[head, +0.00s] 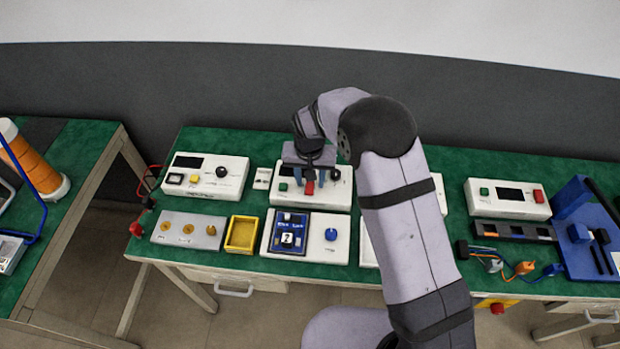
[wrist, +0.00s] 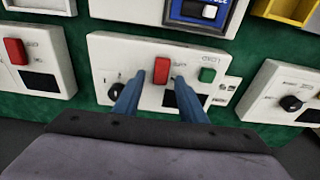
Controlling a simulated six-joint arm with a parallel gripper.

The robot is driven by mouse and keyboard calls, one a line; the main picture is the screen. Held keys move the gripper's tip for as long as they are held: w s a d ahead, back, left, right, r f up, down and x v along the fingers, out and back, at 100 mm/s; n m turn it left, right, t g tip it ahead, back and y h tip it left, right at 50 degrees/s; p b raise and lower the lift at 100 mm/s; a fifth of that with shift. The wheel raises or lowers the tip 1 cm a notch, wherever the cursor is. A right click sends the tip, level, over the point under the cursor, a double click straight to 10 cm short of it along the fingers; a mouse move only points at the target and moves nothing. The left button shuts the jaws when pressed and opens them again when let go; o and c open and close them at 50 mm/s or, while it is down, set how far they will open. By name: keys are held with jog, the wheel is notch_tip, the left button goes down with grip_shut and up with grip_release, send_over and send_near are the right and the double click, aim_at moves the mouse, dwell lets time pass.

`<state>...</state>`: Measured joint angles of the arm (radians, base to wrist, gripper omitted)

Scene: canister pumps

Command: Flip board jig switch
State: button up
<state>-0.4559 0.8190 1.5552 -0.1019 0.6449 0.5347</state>
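A white box (head: 339,197) with a red switch (head: 309,188), a green button (head: 283,187) and a black knob (head: 334,173) stands at the back of the bench. The red switch shows in the wrist view (wrist: 163,71), between my fingertips. My gripper (wrist: 160,80) is open and points down over this box, one blue finger on each side of the switch, with gaps visible. Whether it touches the box is unclear. In front stands a white jig with a blue board (head: 287,240) and a blue knob (head: 330,234); the board's edge shows in the wrist view (wrist: 200,12). My gripper partly hides the box.
A white box with a black knob (head: 205,175) stands left, and one with another red switch (head: 505,198) right. A grey panel (head: 187,230) and yellow tray (head: 241,235) sit front left. My forearm covers things right of the jig. A blue fixture (head: 590,235) stands far right.

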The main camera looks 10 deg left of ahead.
aim_at(309, 186)
jog(key=shift+s+r+b, duration=0.15)
jog(key=shift+r+b, duration=0.2)
jog(key=shift+r, duration=0.85)
jog(key=shift+s+r+b, duration=0.2)
jog(key=shift+r+b, duration=0.1)
jog(key=shift+r, duration=0.95)
jog(key=shift+s+r+b, duration=0.15)
jog(key=shift+r+b, duration=0.2)
jog(key=shift+r, duration=0.85)
